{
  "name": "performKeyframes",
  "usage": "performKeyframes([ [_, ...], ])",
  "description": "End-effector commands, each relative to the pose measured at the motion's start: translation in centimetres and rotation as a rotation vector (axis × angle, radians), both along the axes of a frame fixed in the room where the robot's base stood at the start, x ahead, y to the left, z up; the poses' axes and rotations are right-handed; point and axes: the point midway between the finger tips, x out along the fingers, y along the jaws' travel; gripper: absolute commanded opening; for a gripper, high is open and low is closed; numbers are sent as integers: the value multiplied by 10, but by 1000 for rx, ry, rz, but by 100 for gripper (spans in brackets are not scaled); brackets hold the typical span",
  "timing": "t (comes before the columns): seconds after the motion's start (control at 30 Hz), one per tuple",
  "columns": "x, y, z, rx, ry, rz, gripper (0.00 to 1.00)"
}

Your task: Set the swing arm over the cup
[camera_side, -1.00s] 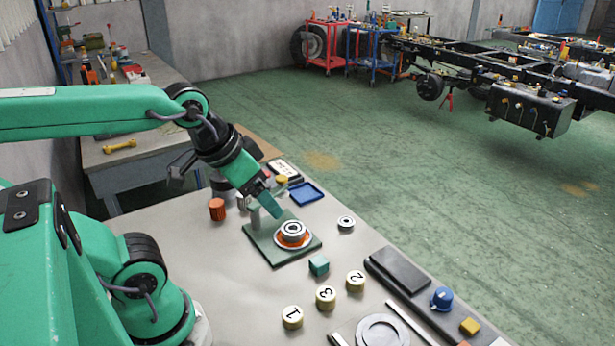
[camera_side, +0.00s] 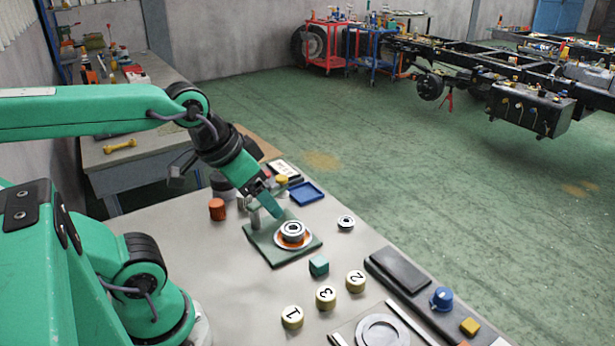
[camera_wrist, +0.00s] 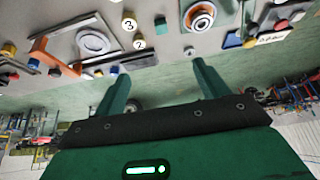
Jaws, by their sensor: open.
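The round cup (camera_side: 293,238) has an orange rim and sits on a green base plate (camera_side: 262,248). A metal ring (camera_side: 293,228) is in its middle. In the wrist view the cup (camera_wrist: 199,17) is at the top, right of centre. A short grey post (camera_side: 256,219) stands at the plate's left side. The swing arm cannot be told apart clearly; my gripper covers that area in the side view. My gripper (camera_side: 279,214) points down just behind the cup. In the wrist view my gripper (camera_wrist: 160,70) has its fingers wide apart with nothing between them.
An orange cylinder (camera_side: 217,209) stands to the left. A blue tray (camera_side: 306,193) lies behind. The bench left of the numbered discs is clear.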

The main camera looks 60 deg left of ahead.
Motion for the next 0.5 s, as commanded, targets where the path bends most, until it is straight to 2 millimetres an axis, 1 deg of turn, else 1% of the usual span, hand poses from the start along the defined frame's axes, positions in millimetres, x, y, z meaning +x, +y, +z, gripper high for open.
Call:
performKeyframes([
  [0.03, 0, 0, 0, 0, 0, 0, 63],
  [0.1, 1, 1, 0, -1, 2, 3, 49],
  [0.13, 1, 1, 0, 0, 3, 4, 45],
  [0.33, 11, 10, 3, -1, 35, 42, 45],
  [0.5, 29, 27, 6, -6, 89, 106, 45],
])
